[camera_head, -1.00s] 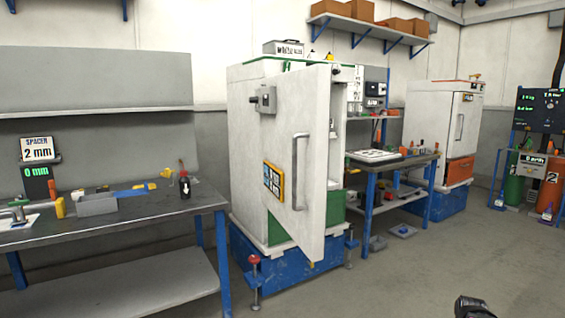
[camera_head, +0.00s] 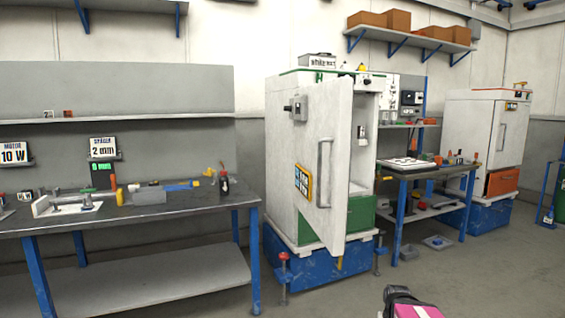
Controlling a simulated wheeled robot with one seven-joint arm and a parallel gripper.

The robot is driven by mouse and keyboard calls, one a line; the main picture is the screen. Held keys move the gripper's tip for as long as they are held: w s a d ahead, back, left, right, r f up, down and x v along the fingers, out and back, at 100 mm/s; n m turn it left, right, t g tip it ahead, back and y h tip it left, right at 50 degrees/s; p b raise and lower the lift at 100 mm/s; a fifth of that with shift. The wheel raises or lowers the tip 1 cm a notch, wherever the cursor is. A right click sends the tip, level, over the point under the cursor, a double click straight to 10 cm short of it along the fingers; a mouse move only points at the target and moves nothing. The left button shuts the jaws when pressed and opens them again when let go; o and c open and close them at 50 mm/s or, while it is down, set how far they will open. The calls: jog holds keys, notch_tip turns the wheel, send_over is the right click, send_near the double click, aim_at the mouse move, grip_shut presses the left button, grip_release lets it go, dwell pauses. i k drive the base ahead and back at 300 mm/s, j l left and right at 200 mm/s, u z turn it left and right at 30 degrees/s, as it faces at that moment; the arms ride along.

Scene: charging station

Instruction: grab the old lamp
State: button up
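I cannot pick out the old lamp for certain in the head view. A tall white cabinet (camera_head: 312,110) stands at the centre with its door (camera_head: 325,165) ajar. Its inside shows only as a narrow strip, and a small pale item (camera_head: 361,132) there is too small to identify. A black part of my arm with a pink block at its end shows at the bottom edge. The fingers cannot be made out, so I cannot see whether my gripper is open or holds anything.
A long grey workbench (camera_head: 185,212) on the left bears a grey box (camera_head: 149,195), a dark bottle (camera_head: 224,184) and small tools. A second bench (camera_head: 432,172) and another white cabinet (camera_head: 485,130) stand right of centre. The floor in front is clear.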

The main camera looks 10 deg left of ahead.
aim_at(361, 129)
jog(key=l+u, duration=0.1)
jog(key=u, duration=0.2)
jog(key=l+u, duration=0.1)
jog(key=u, duration=0.2)
jog(key=i+l+z, duration=0.25)
jog(key=i, duration=0.35)
jog(key=i+l+z, duration=0.2)
jog(key=i, duration=0.45)
